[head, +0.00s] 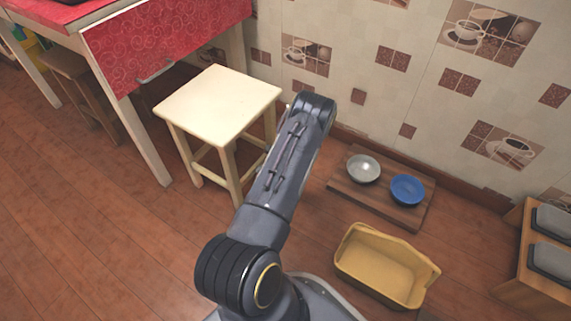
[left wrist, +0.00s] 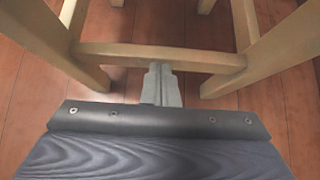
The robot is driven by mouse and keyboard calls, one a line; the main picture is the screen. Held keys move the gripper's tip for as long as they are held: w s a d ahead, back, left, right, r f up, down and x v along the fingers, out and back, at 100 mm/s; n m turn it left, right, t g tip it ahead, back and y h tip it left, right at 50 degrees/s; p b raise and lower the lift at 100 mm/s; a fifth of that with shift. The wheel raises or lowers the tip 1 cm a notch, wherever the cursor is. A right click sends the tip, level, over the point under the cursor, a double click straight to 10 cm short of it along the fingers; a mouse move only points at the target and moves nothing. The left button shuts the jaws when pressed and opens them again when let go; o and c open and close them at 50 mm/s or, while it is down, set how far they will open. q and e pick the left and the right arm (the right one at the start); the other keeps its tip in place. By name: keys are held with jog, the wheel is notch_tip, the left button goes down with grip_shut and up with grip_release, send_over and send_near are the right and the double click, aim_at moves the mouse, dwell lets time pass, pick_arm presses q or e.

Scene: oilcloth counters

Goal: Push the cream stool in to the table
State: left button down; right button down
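The cream stool (head: 218,102) stands upright on the floor, at the right end of the red-covered table (head: 165,38). Its seat is outside the table's edge, with its far left corner near the red front panel. My left arm crosses the head view in front of the stool's right side, and its gripper is hidden there. In the left wrist view my left gripper (left wrist: 161,84) is shut, its fingers together and empty. The fingertips are at a low crossbar of the stool (left wrist: 150,56); whether they touch it I cannot tell. My right gripper is not in view.
A brown stool (head: 72,80) stands under the table's left part. A wooden board (head: 375,202) with a grey bowl (head: 363,168) and a blue bowl (head: 407,189) lies by the tiled wall. A yellow bin (head: 385,265) and a wooden rack (head: 535,262) stand at right. Floor at left is clear.

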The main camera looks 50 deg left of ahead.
pick_arm(q)
jog(key=shift+s+a, duration=1.55)
jog(key=shift+a, duration=4.3)
jog(key=w+d+p, duration=0.1)
jog(key=w+d, duration=0.2)
jog(key=d, duration=0.9)
jog(key=shift+p, duration=0.3)
jog(key=shift+w, duration=0.1)
jog(key=s+d+r+n+t+h+p, duration=0.1)
jog(key=d+r+n+h, duration=0.35)
jog(key=r, duration=0.85)
jog(key=d+r+n+t+h+p, duration=0.1)
jog(key=d+r+n+h, duration=0.1)
jog(key=d+r+n, duration=0.9)
jog(key=s+d+r+n+t+h+p, duration=0.1)
jog(key=s+d+r+t+h, duration=0.25)
jog(key=s+d+r, duration=0.5)
jog(key=s+d+r+n+t+h, duration=0.1)
jog(key=s+d+r+t+h, duration=0.4)
jog(key=d+r, duration=0.6)
notch_tip(320, 180, up, 38)
jog(key=s+g+y+p, duration=0.1)
jog(key=g+p, duration=0.1)
jog(key=p, duration=3.6)
jog(key=shift+d+g, duration=0.15)
jog(key=shift+g, duration=0.2)
